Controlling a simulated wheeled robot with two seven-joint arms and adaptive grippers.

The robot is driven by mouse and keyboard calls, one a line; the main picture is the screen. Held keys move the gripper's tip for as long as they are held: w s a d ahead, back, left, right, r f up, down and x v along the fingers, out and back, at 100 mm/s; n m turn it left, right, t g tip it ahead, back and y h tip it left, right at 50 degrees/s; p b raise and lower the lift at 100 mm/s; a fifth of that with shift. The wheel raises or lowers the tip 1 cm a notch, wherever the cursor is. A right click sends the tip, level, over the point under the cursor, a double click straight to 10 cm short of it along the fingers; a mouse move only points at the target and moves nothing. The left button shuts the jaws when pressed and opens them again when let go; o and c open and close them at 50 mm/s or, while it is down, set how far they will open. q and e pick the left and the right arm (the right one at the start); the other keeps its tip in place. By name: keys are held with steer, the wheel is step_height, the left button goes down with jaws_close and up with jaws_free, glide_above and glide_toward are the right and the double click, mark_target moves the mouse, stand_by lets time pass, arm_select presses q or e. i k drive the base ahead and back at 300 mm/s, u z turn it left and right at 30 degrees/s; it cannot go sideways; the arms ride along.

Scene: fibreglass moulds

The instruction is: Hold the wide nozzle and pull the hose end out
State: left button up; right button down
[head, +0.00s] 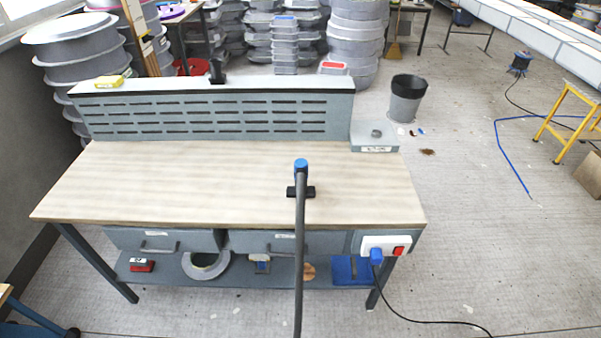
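A grey hose (299,260) rises from the bottom edge of the head view, in front of the workbench. Its upper part appears over the wooden top, with a blue piece (301,164) at the tip. A black wide piece (308,191), seemingly the wide nozzle, shows crosswise on both sides of the grey tube, low on the tabletop. The tube hides its middle, and I cannot tell how the two are joined. Neither of my grippers is in view.
The workbench top (170,180) is otherwise bare. A slotted panel (215,116) stands along its back, with a grey box (375,138) at the back right. A power strip (386,246) with a blue plug is on the front right. A bucket (406,100) stands behind.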

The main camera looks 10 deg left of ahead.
mark_target(300, 164)
steer(key=u, duration=0.35)
steer(key=i, duration=0.95)
steer(key=u, duration=0.05)
steer(key=k, duration=0.45)
steer(key=z, duration=0.05)
